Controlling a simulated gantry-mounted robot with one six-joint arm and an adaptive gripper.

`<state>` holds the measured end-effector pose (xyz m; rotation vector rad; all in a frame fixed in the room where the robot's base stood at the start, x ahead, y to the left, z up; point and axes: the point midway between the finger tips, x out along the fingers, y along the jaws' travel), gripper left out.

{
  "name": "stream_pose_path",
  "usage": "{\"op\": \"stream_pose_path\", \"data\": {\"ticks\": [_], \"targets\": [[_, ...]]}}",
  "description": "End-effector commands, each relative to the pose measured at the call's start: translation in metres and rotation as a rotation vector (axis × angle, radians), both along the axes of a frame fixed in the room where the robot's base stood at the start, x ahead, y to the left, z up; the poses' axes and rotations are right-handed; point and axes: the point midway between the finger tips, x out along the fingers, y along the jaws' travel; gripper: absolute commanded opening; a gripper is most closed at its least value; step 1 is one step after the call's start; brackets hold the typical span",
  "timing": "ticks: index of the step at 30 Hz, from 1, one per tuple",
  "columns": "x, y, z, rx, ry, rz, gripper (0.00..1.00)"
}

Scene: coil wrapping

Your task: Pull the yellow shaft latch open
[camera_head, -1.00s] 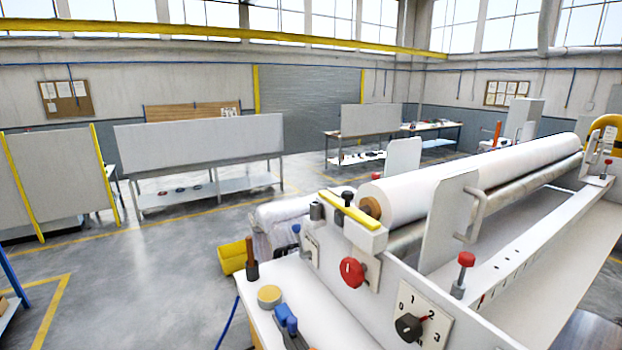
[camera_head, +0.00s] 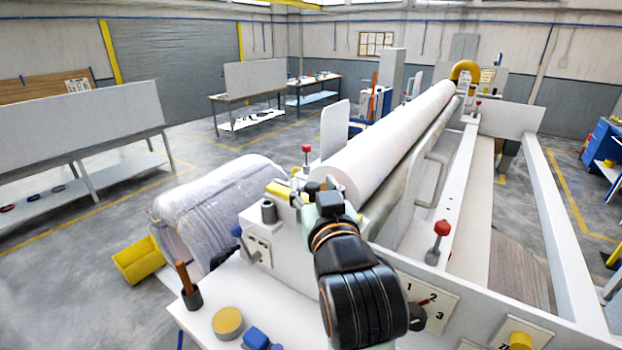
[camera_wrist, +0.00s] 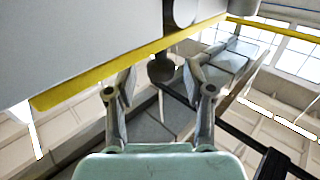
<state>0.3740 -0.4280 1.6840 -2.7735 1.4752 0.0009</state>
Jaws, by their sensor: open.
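The yellow shaft latch (camera_head: 278,189) is a flat yellow bar on a white block at the near end of the long white roll (camera_head: 395,145). My arm partly hides it in the head view. In the wrist view the yellow latch (camera_wrist: 125,64) runs diagonally across the top, along the edge of a grey block. My gripper (camera_wrist: 160,82) is open, with its two fingers apart just below the bar. A dark round knob (camera_wrist: 161,69) appears between the fingers. I cannot tell whether either finger touches the latch. In the head view my gripper (camera_head: 306,192) is small and mostly hidden.
A red-topped knob (camera_head: 438,240) and a numbered dial panel (camera_head: 428,300) stand right of my arm. A wrapped roll (camera_head: 215,205) lies to the left. The front white table holds a tape roll (camera_head: 228,322), a tool cup (camera_head: 191,298) and blue items (camera_head: 256,338).

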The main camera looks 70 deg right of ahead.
Motion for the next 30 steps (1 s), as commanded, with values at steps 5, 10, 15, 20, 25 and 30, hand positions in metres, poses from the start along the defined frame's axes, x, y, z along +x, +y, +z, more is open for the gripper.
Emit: {"op": "stream_pose_path", "data": {"ticks": [5, 10, 15, 20, 25, 30], "targets": [[0.0073, -0.0110, 0.0002, 0.000, 0.000, 0.000, 0.53], [0.0075, -0.0112, -0.0004, -0.001, -0.001, 0.000, 0.53], [0.0074, -0.0110, -0.0004, -0.001, -0.001, 0.000, 0.31], [0.0075, -0.0109, -0.0003, -0.001, -0.001, 0.000, 0.05], [0.0074, -0.0108, -0.0003, -0.001, -0.001, 0.000, 0.00], [0.0050, -0.0130, -0.0003, -0.001, -0.001, -0.001, 0.00]]}}
